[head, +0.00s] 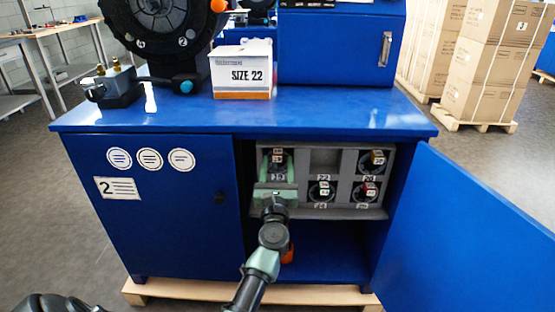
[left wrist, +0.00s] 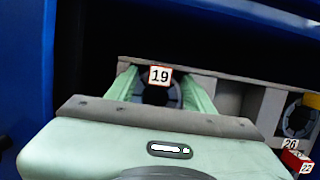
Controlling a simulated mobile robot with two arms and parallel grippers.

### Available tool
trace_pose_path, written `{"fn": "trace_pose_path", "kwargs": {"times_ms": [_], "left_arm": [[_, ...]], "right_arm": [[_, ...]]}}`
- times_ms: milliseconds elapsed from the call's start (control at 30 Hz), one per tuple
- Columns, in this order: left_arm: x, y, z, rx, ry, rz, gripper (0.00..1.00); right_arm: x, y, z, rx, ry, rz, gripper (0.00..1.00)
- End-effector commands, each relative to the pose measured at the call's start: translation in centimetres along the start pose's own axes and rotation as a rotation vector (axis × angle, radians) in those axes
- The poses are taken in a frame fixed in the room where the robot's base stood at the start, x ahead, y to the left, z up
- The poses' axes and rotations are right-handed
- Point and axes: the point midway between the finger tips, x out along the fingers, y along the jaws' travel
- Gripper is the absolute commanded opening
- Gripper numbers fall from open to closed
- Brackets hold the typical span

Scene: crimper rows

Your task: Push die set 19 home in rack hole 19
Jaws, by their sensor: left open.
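Die set 19 (left wrist: 161,95) is a dark ring of segments with a white, orange-edged tag reading 19. It sits in the top left hole of the grey rack (head: 306,210) inside the open cabinet; how deep it sits I cannot tell. In the head view, die set 19 (head: 278,155) shows just above my left gripper (head: 277,172). In the left wrist view, the green fingers of my left gripper (left wrist: 160,88) stand open on either side of die set 19. Whether they touch it I cannot tell. My right gripper is not in view.
The top middle rack hole (head: 323,160) looks empty. Other tagged die sets sit at the right (head: 372,162) and in the lower row (head: 321,191). The blue cabinet door (head: 470,225) stands open at the right. A SIZE 22 box (head: 241,72) stands on the cabinet top.

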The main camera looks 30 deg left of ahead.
Motion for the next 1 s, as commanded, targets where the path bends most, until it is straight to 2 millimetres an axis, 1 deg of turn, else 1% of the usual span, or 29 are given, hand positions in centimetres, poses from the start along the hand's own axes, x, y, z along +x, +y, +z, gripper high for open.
{"fn": "trace_pose_path", "kwargs": {"times_ms": [33, 100, 200, 333, 467, 933, 1000], "left_arm": [[-1.1, 0.0, -0.1, 0.0, 0.001, -0.001, 0.53], [-2.3, 0.0, 0.0, 0.0, -0.001, 0.0, 0.53], [-3.8, 0.0, 0.2, 0.001, -0.004, 0.0, 0.53], [-4.9, 0.0, 0.3, 0.0, -0.006, 0.001, 0.53], [-5.2, 0.0, 0.4, 0.0, -0.008, 0.002, 0.53], [-5.2, 0.0, 0.4, 0.002, -0.009, 0.0, 0.53], [-5.4, -0.4, 0.6, 0.032, -0.016, -0.021, 0.53]], "right_arm": [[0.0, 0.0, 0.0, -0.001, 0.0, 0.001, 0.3], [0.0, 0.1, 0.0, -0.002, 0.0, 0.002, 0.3], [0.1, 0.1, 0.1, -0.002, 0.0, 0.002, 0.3], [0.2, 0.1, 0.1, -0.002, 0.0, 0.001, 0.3], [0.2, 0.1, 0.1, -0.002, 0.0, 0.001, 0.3], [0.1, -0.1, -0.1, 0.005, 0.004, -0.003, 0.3], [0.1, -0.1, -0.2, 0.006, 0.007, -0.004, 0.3]]}}
